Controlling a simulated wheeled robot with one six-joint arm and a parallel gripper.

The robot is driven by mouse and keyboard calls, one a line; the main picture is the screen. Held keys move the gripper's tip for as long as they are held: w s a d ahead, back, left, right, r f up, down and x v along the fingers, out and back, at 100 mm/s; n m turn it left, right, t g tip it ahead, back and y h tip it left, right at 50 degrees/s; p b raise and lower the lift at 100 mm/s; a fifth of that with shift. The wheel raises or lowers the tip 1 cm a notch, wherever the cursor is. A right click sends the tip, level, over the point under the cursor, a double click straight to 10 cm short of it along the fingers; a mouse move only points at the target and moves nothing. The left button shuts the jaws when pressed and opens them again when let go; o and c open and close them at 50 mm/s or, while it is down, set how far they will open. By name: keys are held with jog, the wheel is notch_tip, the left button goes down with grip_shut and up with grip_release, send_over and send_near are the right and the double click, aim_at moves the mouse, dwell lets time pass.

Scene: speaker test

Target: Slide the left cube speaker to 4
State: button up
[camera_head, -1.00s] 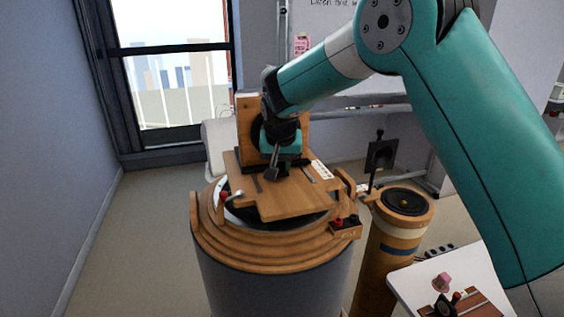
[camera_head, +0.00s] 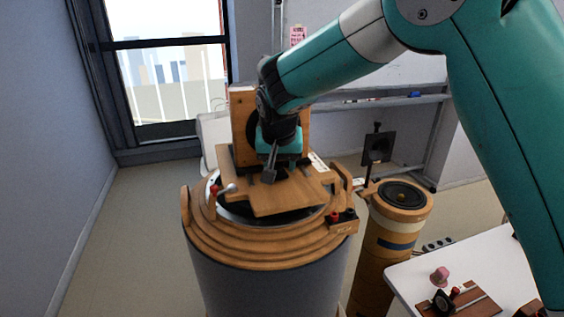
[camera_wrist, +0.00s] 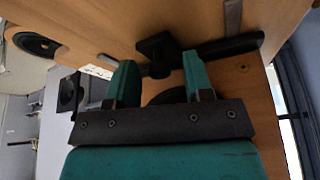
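The cube speaker, a wooden box (camera_head: 240,100) with a dark round cone, stands upright at the back of the wooden board (camera_head: 284,200) on the round drum-shaped stand. My gripper (camera_head: 270,172) is in front of it, low over the board, and hides much of its face. In the wrist view my gripper (camera_wrist: 158,72) has its two teal fingers spread apart. A black knob (camera_wrist: 157,45) on a dark bar shows at the gap between the fingertips. I cannot tell whether either finger touches it. A white scale strip (camera_head: 318,162) lies at the board's right; its numbers are too small to read.
The stepped wooden rim (camera_head: 260,252) of the stand carries a red knob at the left and a small box at the right. A tall wooden cylinder speaker (camera_head: 388,255) stands to the right. A white table (camera_head: 415,285) is at the lower right.

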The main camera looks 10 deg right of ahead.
jog(key=b+v, duration=0.3)
jog(key=v, duration=1.4)
jog(key=shift+s, duration=0.15)
jog(key=shift+r, duration=0.1)
jog(key=s+d+f+n+g+y, duration=0.1)
jog(key=s+f+n, duration=0.2)
jog(key=s, duration=0.6)
jog(key=s+d+f+n+g+y+b, duration=0.1)
jog(key=s+f+n+y, duration=0.1)
jog(key=s+f, duration=0.4)
jog(key=s+d+f+n+g+y, duration=0.1)
jog(key=s+f+n, duration=0.3)
jog(key=s, duration=0.9)
jog(key=shift+s+f+n+g+y+b, duration=0.2)
jog(key=shift+f+n+g+y+b, duration=0.2)
jog(key=shift+f+g+y, duration=0.3)
